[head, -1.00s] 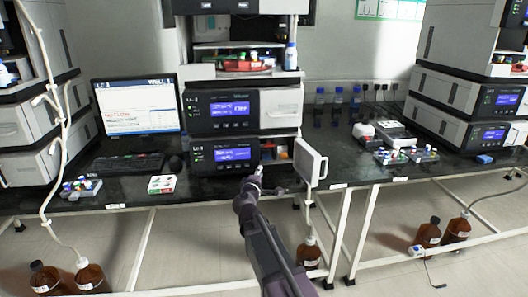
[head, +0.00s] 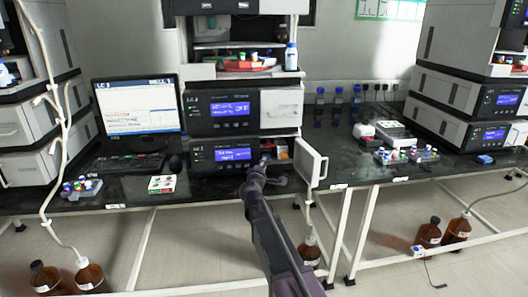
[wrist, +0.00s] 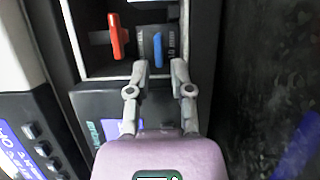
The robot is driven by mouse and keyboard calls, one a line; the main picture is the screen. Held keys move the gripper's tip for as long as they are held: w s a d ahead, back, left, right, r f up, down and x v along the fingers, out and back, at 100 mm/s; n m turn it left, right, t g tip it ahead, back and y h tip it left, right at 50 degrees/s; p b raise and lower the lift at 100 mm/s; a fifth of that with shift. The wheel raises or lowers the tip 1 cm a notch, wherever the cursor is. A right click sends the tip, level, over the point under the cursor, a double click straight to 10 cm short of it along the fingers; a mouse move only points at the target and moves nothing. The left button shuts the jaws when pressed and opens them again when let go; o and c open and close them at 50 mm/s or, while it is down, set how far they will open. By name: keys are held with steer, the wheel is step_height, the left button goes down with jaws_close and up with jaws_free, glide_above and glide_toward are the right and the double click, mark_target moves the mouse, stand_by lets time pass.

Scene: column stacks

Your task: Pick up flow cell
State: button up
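The flow cell looks to be the dark block with a blue grip tab (wrist: 158,50) and small white lettering, seated in an open bay in the wrist view. My gripper (wrist: 157,72) is open just in front of it. One fingertip is on each side below the blue tab, and I see nothing held. In the head view my gripper (head: 262,166) is at the bay (head: 276,151) on the right of the lower LC 3 module (head: 224,155). My gripper and arm hide part of the bay there.
A red lever (wrist: 117,36) sits left of the blue tab inside the bay. The white bay door (head: 312,164) stands swung open to the right. A monitor (head: 137,106), a vial rack (head: 82,188) and a small box (head: 162,184) are on the left bench.

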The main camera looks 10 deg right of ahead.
mark_target(267, 157)
steer(key=shift+x, duration=2.45)
steer(key=shift+c, duration=0.2)
jaws_close()
